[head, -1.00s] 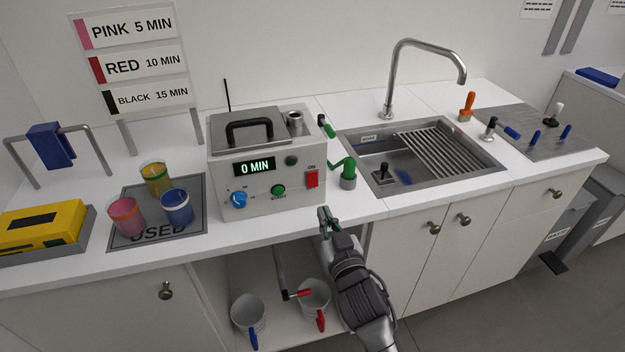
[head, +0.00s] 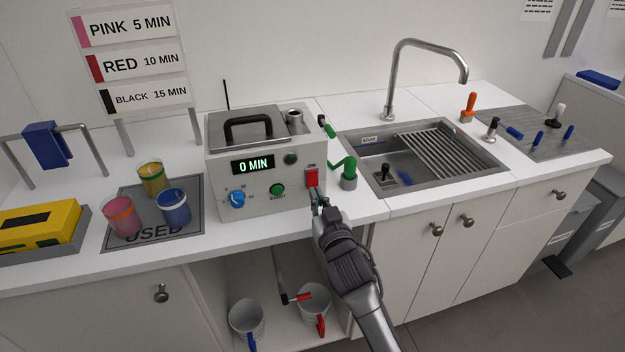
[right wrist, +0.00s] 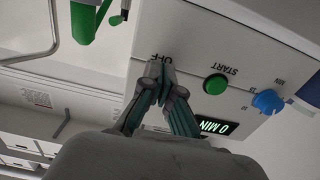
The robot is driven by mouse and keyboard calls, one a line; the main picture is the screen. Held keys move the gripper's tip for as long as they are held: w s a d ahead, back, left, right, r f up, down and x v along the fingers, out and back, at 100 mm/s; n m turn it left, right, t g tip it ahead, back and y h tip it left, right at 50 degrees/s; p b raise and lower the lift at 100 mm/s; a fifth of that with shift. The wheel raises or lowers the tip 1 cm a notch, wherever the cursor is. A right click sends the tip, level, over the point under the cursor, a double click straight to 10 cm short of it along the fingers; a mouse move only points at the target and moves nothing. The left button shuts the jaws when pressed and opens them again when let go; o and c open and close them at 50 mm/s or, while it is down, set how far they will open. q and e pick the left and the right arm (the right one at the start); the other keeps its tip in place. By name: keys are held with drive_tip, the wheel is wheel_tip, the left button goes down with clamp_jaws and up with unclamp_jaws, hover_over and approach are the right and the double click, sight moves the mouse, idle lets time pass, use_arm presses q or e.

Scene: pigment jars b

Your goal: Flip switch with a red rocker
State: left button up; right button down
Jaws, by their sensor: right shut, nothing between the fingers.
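The switch with the red rocker (head: 312,177) sits on the right of the grey machine's front face. My right gripper (head: 317,193) is shut and empty, its fingertips at the lower end of the rocker. I cannot tell whether they touch it. In the right wrist view, the closed fingertips (right wrist: 160,72) are at the machine's panel beside the "OFF" label, and the rocker is hidden behind them. The machine (head: 263,172) has a display (head: 253,164) reading "0 MIN", a green START button (head: 277,189) and a blue knob (head: 237,199). My left gripper is out of view.
A green-handled valve (head: 348,168) stands just right of the machine, close to my right gripper. Several coloured jars stand on the grey mat (head: 190,228) at left. A sink (head: 425,150) is at right.

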drive_tip(key=shift+w+a, duration=0.15)
drive_tip(key=shift+w, duration=0.35)
drive_tip(key=shift+s, duration=0.1)
drive_tip(key=shift+p+v, duration=0.75)
drive_tip(key=shift+v, duration=0.4)
drive_tip(key=v, duration=1.3)
drive_tip(key=shift+s, duration=0.3)
